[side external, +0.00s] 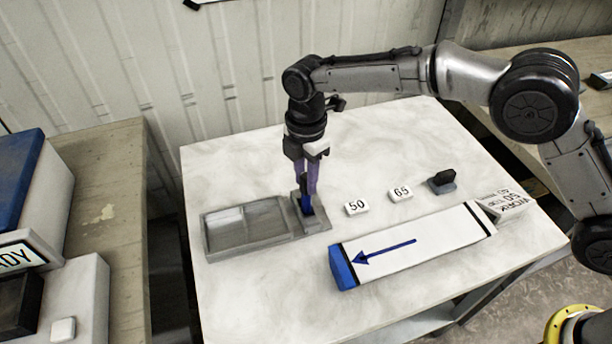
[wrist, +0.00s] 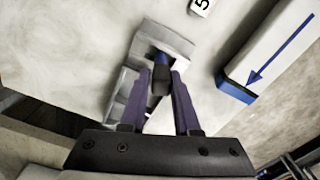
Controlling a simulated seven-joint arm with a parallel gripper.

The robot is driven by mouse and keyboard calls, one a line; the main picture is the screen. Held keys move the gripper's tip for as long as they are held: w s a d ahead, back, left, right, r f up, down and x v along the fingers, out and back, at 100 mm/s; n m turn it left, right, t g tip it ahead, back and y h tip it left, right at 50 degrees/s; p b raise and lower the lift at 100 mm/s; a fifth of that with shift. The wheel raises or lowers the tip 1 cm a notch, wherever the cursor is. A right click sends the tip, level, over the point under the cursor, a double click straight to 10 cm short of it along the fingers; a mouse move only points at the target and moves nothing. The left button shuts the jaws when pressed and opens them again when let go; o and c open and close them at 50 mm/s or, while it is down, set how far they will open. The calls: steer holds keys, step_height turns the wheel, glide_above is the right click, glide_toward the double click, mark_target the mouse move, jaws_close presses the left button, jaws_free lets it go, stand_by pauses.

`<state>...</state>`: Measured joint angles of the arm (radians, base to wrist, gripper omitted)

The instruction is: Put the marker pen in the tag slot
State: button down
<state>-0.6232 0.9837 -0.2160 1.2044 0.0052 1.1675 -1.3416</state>
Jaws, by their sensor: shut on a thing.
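The marker pen (side external: 307,206) is blue with a dark end and stands roughly upright between the purple fingers of my gripper (side external: 308,192). In the wrist view the pen (wrist: 160,78) shows its dark end towards the camera, between the fingertips (wrist: 163,88). My gripper is shut on it. The grey tray (side external: 205,240) has a wide shallow compartment on the left and a small raised slot block, the tag slot (side external: 321,221), at its right end. The pen's lower end is at the slot opening; the fingers partly hide it, and I cannot tell how deep it sits.
A long white core liner box (side external: 425,243) with a blue end and blue arrow lies front right. Tags "50" (side external: 357,207) and "65" (side external: 401,193), a black-handled stamp-like thing (side external: 442,182) and a printed white block (side external: 507,203) lie behind it. The table's front left is clear.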

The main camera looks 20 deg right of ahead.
steer(key=shift+f, duration=0.15)
steer(key=c, duration=0.6)
jaws_free()
steer(key=shift+c, duration=0.2)
step_height(320, 180, up, 12)
steer(key=shift+r, duration=0.2)
